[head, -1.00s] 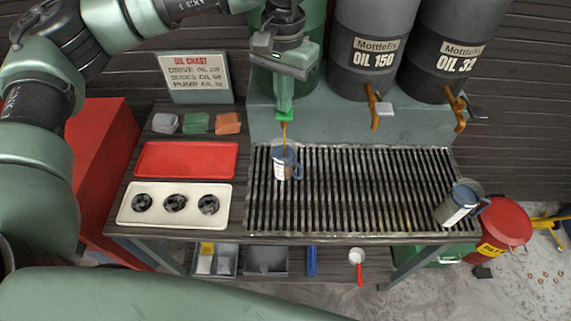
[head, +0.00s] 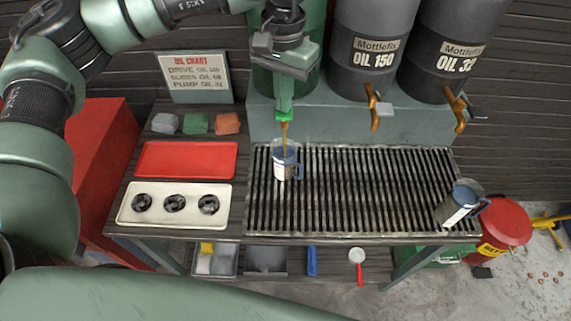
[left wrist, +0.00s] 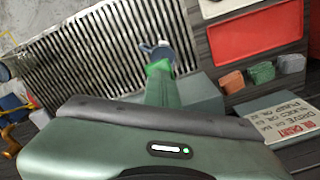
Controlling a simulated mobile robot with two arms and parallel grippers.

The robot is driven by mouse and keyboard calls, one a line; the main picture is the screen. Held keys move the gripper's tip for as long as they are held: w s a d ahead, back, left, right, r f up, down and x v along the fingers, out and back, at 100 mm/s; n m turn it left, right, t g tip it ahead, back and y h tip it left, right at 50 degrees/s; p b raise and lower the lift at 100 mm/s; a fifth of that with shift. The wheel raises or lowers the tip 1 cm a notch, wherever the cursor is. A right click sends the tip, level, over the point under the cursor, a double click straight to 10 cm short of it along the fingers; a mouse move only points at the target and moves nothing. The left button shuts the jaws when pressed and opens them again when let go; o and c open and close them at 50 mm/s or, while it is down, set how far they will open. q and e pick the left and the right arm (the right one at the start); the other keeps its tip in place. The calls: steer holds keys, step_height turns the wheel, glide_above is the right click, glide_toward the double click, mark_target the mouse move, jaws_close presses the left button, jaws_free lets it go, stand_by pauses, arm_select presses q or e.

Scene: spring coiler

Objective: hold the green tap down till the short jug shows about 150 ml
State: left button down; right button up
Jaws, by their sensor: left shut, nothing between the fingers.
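The green tap (head: 284,117) is on the green drum at the back, above the grate. My left gripper (head: 284,106) is shut and empty, with its fingertips on the tap from above. A thin amber stream of oil runs from the tap into a jug (head: 285,162), which stands upright on the grate below. This jug has a white label and a grey-blue handle on its right; its level is too small to read. In the left wrist view the jug (left wrist: 161,52) shows beyond the bright green tap (left wrist: 157,67). My right gripper is not in view.
A second jug (head: 459,203) stands at the right end of the grate (head: 350,190). Grey drums (head: 372,45) with orange taps stand to the right. A red tray (head: 187,160) and a white tray (head: 128,217) lie left of the grate. The middle of the grate is free.

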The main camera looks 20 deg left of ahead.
arm_select(q)
step_height(320, 180, up, 7)
steer(key=p, duration=0.3)
steer(key=shift+p, duration=0.3)
steer(key=shift+w, duration=0.1)
steer(key=shift+f, duration=0.1)
stand_by(0.4)
